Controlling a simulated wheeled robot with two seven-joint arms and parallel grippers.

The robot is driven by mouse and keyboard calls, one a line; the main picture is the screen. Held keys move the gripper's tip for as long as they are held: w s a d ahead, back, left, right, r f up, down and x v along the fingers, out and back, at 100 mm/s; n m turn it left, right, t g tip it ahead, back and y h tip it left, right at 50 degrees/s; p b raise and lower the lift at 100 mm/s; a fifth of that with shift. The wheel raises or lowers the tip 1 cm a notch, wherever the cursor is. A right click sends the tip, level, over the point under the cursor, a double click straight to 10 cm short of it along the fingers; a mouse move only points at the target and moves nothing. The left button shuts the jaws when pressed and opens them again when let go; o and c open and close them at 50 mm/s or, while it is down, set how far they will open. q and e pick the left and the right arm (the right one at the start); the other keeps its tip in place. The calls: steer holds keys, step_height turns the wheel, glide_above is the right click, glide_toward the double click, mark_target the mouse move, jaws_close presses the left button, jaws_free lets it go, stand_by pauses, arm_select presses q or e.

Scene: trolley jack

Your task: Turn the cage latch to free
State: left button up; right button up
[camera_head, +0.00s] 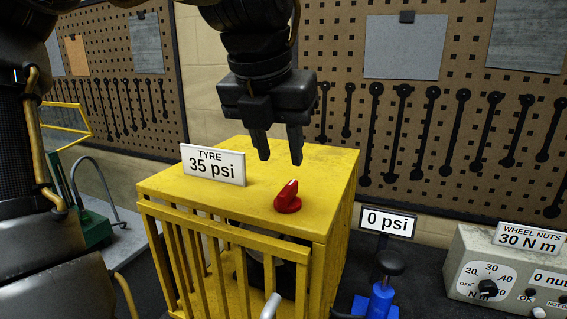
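The yellow cage (335,190) stands in the middle, with a barred front and a solid top. The cage latch is a red knob (287,199) on the cage top near the front right edge, with a pale mark on its upper side. My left gripper (280,160) hangs above the cage top, fingers pointing down, just behind and above the red knob. Its two fingers are apart with nothing between them. It does not appear to touch the knob. My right gripper is not in view. A dark thing inside the cage is mostly hidden by the bars.
A "TYRE 35 psi" sign (213,165) stands on the cage top left of the knob. Right of the cage are a "0 psi" sign (388,222), a blue pump (380,300) and a grey control box (475,262). A pegboard with wrenches (340,95) is behind.

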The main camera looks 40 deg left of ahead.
arm_select(q)
steer(key=p+v, duration=0.1)
steer(key=v, duration=0.1)
steer(key=shift+s+r, duration=0.1)
steer(key=shift+r, duration=0.25)
stand_by(0.4)
